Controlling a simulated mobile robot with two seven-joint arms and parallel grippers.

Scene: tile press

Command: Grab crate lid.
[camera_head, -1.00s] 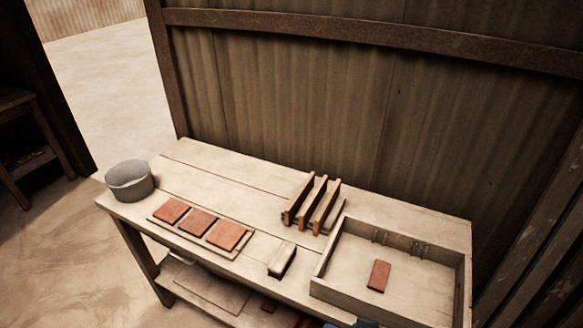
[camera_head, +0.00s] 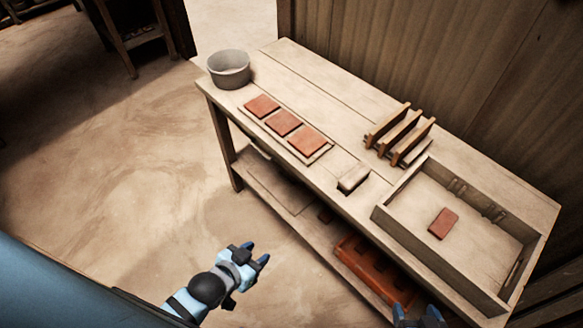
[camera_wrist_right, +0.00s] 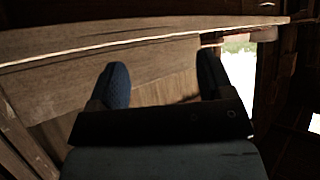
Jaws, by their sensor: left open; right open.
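An open shallow wooden crate (camera_head: 405,235) stands at the right end of the workbench, with one red tile (camera_head: 443,223) inside. I cannot tell for sure which piece is its lid; a flat pale board (camera_head: 285,190) lies on the lower shelf. My left gripper (camera_head: 258,254) is open and empty over the floor in front of the bench. My right gripper (camera_head: 416,314) is open at the bottom edge of the head view, near the shelf and below the crate. Its two fingers are apart with nothing between them in the right wrist view (camera_wrist_right: 162,82).
On the bench (camera_head: 300,75) are a grey bucket (camera_head: 229,69), several red tiles on a board (camera_head: 283,123), a small pale block (camera_head: 353,178) and a slatted wooden rack (camera_head: 400,134). A red-orange tray (camera_head: 375,268) sits on the lower shelf. Floor in front is clear.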

